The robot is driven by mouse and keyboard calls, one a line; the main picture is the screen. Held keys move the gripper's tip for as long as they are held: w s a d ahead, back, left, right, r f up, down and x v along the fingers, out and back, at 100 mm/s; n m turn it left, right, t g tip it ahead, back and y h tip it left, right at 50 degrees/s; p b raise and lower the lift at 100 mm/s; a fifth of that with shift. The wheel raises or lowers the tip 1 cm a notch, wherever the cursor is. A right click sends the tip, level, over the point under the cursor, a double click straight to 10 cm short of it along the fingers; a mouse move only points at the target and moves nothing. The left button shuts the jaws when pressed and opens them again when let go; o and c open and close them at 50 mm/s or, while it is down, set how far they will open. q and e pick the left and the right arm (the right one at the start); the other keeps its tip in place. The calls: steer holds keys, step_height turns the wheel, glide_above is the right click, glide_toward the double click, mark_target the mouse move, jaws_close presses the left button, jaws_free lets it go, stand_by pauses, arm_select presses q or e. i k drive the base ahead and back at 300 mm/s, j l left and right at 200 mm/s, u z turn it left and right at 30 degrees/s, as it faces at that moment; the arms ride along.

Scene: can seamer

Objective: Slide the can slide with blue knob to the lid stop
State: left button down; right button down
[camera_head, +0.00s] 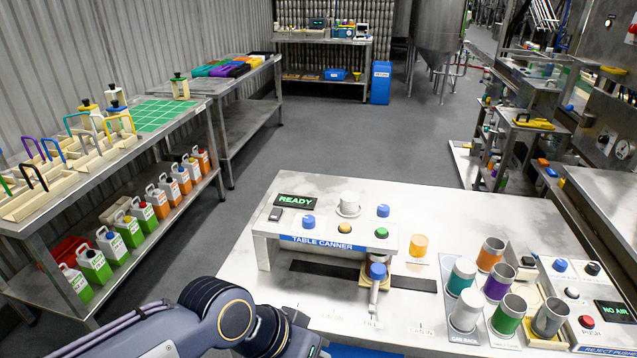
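The can slide's blue knob (377,271) stands on a grey handle in front of the table canner (325,230). It sits near the middle of a dark track (410,283) that runs left to right along the white bench. A yellowish piece shows around the knob's base. Small stop labels on the bench front are too faint to read surely. My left arm comes in at the bottom left; its joints show left of the knob, apart from it. My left gripper's fingers are not visible. My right arm and gripper are out of view.
The canner's display (295,202) reads READY. An orange cylinder (419,245) stands right of the canner. A can rack (462,338) with several coloured cans and a panel reading NO AIR (614,311) fill the right side. A shelf with jugs (95,267) stands at left.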

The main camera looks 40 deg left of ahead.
mark_target(377, 271)
steer(key=u, duration=0.95)
